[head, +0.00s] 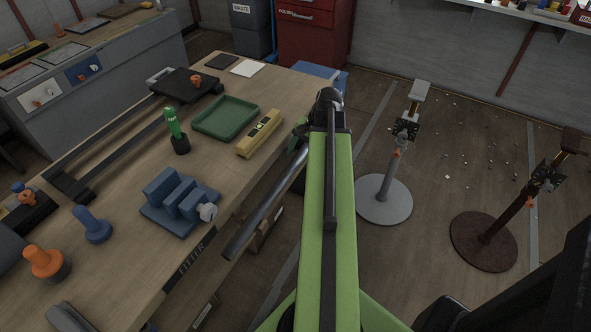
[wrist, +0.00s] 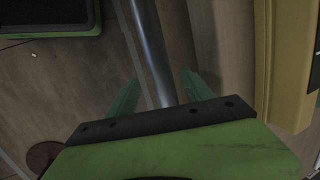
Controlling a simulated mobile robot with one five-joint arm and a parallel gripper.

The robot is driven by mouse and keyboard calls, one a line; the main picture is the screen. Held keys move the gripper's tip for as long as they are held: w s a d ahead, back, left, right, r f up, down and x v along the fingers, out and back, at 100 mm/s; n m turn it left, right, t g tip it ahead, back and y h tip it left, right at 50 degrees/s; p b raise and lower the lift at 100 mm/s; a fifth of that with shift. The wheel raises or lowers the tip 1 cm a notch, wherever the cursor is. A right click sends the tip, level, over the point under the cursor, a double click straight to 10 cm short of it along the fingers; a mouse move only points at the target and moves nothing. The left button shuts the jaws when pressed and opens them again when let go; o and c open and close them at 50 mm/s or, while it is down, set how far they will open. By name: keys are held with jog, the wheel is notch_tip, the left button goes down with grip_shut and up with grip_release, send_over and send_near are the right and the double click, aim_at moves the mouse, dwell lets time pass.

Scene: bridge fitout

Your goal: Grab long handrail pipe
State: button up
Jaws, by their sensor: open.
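The long handrail pipe (head: 265,204) is a grey metal tube. In the head view it runs slantwise along the workbench's right edge, its upper end near my gripper (head: 301,133). I cannot tell what supports it. In the wrist view the pipe (wrist: 151,50) passes lengthwise between the two green fingers of my gripper (wrist: 161,77). The fingers are open, with a gap visible on each side of the pipe. The lower part of the pipe is hidden behind the gripper body in the wrist view. My green arm hides part of the head view.
The wooden workbench (head: 127,200) holds a yellow level (head: 259,133) near its edge, a green tray (head: 226,117) and a blue slotted block (head: 178,203). Two pedestal stands (head: 384,200) (head: 484,240) are on the floor to the right. Open floor lies between and behind them.

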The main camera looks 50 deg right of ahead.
jog(key=b+x, duration=0.1)
jog(key=x, duration=0.2)
jog(key=shift+s, duration=0.1)
jog(key=shift+r, duration=0.2)
grip_shut()
dwell(1.0)
